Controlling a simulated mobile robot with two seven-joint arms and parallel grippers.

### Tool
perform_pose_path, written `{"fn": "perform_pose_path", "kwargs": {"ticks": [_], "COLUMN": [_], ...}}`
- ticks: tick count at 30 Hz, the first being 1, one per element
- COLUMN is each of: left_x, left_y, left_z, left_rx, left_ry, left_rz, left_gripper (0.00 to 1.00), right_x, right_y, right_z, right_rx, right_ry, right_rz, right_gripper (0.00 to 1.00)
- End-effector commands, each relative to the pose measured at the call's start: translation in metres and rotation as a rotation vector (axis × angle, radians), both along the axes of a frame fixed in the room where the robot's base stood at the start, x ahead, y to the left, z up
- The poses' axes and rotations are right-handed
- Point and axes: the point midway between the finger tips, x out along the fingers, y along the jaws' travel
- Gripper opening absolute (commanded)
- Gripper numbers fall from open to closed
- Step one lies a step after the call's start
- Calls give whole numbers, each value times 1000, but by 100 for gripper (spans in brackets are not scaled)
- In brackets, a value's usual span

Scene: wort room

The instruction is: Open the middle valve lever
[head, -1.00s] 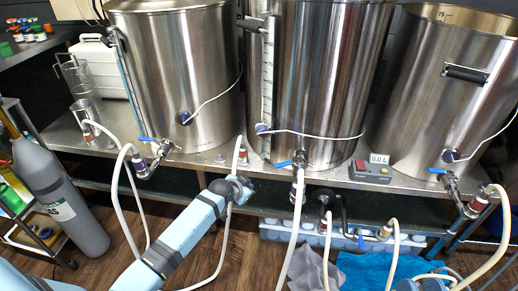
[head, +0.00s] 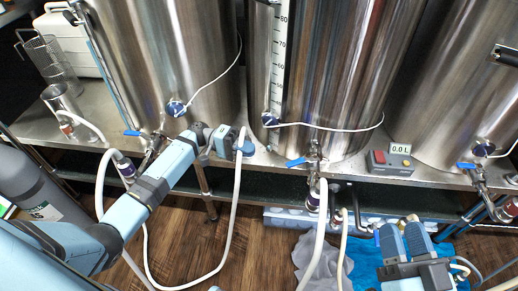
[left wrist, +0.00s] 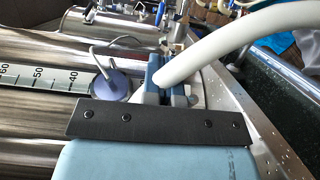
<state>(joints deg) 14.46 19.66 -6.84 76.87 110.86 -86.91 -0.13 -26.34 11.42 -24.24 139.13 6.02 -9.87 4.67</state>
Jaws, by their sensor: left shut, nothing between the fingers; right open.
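The middle valve lever (head: 297,162) is a small blue handle on the metal valve (head: 315,158) at the base of the middle kettle (head: 325,70). It points left, roughly across the valve pipe. My left gripper (head: 237,146) is shut and empty, left of the lever and apart from it, near the table's front edge. The left wrist view shows its blue fingers (left wrist: 158,78) together, with a white hose (left wrist: 225,42) passing close beside or over them. My right gripper (head: 405,232) is open and empty at lower right, below and right of the lever.
Left (head: 133,133) and right (head: 467,166) kettles' valves have similar blue levers. A white hose (head: 236,200) loops by my left gripper; another (head: 319,240) hangs below the middle valve. A gas cylinder (head: 38,195) stands left.

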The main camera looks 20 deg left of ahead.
Motion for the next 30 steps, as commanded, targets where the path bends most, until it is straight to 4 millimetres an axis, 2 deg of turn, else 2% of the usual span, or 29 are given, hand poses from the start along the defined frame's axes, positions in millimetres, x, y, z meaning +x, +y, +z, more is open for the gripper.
{"fn": "perform_pose_path", "kwargs": {"ticks": [9, 15, 20, 30], "left_x": [1, 2, 2, 2], "left_y": [-58, -82, -89, -89], "left_z": [-2, -1, -1, 0], "left_rx": [1, 1, 3, 3], "left_ry": [-2, -2, -1, -1], "left_rz": [0, 1, 2, 4], "left_gripper": [0, 0, 0, 0], "right_x": [0, 1, 2, 4], "right_y": [1, 2, 2, 2], "right_z": [-17, -23, -23, -21], "right_rx": [-22, -34, -37, -38], "right_ry": [48, 69, 70, 64], "right_rz": [13, 19, 22, 21], "right_gripper": [43, 43, 43, 43]}}
